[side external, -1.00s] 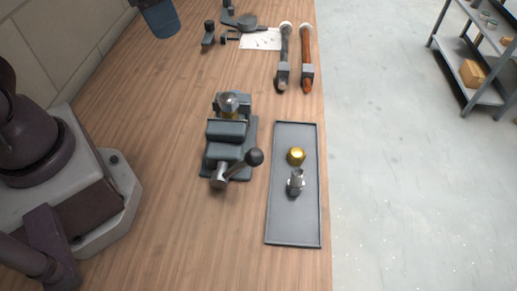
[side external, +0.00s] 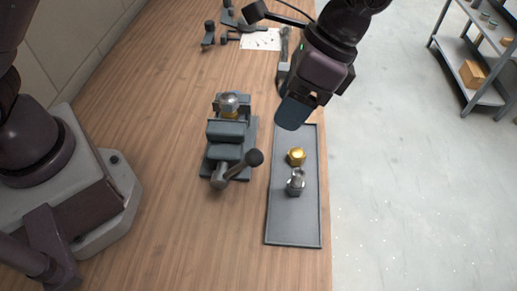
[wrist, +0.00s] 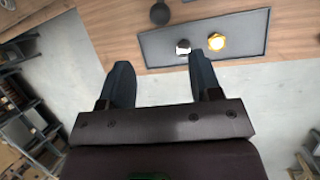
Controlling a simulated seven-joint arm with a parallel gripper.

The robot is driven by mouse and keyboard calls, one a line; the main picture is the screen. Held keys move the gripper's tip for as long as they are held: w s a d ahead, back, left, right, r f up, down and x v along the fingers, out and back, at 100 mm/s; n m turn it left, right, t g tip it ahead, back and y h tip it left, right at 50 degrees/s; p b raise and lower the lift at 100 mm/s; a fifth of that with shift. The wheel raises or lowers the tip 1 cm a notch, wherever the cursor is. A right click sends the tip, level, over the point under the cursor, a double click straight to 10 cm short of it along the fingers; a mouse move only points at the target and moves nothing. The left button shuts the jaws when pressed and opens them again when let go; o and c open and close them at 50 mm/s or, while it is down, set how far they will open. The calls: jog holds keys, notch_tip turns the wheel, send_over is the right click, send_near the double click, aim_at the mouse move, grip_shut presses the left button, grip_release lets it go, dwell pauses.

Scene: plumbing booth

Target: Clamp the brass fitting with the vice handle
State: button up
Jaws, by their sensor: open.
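The grey vice (side external: 226,150) stands on the bench. At its far end a silver domed piece (side external: 229,103) sits with brass showing beneath it. The vice handle (side external: 254,158) is a lever with a dark ball knob, angled toward the tray; the knob also shows in the wrist view (wrist: 159,13). A brass fitting (side external: 296,156) lies on the tray beside a silver fitting (side external: 295,183); both show in the wrist view, brass (wrist: 216,41) and silver (wrist: 183,47). My gripper (side external: 304,108) is open and empty, above the tray's far end, apart from the vice.
The grey tray (side external: 293,225) lies along the bench's right edge. Tools and a white sheet (side external: 262,40) lie at the far end, partly behind my arm. A shelf with a box (side external: 473,74) stands off at the right. The near bench is clear.

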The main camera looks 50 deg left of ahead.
aim_at(259, 152)
jog(key=x, duration=1.1)
jog(key=shift+s+f, duration=0.1)
jog(key=shift+f, duration=0.25)
grip_shut()
